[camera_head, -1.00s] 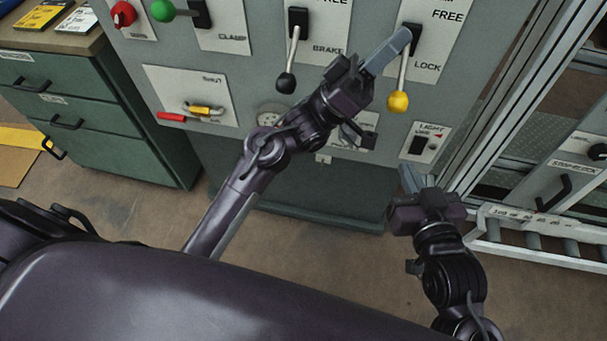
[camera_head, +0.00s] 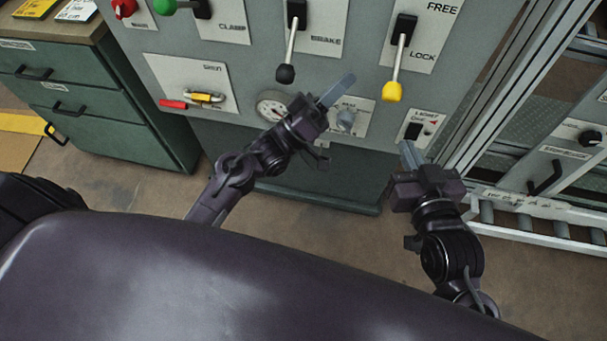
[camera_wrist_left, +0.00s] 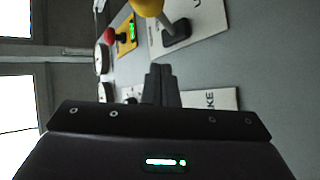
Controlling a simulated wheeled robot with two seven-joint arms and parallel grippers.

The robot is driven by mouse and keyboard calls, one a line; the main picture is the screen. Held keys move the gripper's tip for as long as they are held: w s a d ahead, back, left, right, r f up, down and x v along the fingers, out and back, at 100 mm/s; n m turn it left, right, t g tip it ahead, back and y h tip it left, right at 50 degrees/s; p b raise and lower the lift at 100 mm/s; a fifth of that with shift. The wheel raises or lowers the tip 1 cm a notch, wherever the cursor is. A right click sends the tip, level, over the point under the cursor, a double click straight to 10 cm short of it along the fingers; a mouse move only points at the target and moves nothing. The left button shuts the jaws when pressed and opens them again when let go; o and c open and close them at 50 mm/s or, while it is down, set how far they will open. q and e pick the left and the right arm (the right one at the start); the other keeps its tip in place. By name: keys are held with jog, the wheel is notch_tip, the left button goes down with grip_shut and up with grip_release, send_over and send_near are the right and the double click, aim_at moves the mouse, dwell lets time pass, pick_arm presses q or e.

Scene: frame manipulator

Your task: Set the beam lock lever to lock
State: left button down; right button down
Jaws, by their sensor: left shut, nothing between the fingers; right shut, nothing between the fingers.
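The beam lock lever is the yellow-knobbed lever (camera_head: 393,88) on the plate (camera_head: 428,50) marked FREE at the top and LOCK lower down, at the upper right of the panel. Its knob hangs down, at about the LOCK end. The yellow knob shows at the top of the left wrist view (camera_wrist_left: 149,6). My left gripper (camera_head: 338,92) is shut and empty, below and left of the lever, apart from it. Its shut fingers also show in the left wrist view (camera_wrist_left: 160,85). My right gripper (camera_head: 408,153) is shut and empty, low in front of the light switch plate.
A black-knobbed brake lever (camera_head: 286,72) hangs left of the yellow one. A round gauge (camera_head: 271,106), a grey knob (camera_head: 346,118) and a light switch (camera_head: 415,130) sit lower on the panel. A metal frame with rollers (camera_head: 530,220) stands right. Green drawers (camera_head: 90,100) stand left.

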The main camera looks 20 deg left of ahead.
pick_arm(q)
notch_tip(320, 180, down, 16)
jog(key=w+a+n+g+y+p, duration=0.2)
jog(key=g+y+p, duration=0.1)
jog(key=y+p, duration=0.4)
jog(key=s+a+f+g+y+p, duration=0.1)
jog(key=s+f+g+y, duration=0.1)
jog(key=f, duration=0.5)
jog(key=s+a+f+m+g+y+p, duration=0.1)
jog(key=s+a+f+g+y+p, duration=0.1)
jog(key=s+f, duration=0.3)
jog(key=shift+f+g, duration=0.3)
jog(key=shift+f, duration=1.1)
jog(key=shift+s+a, duration=0.1)
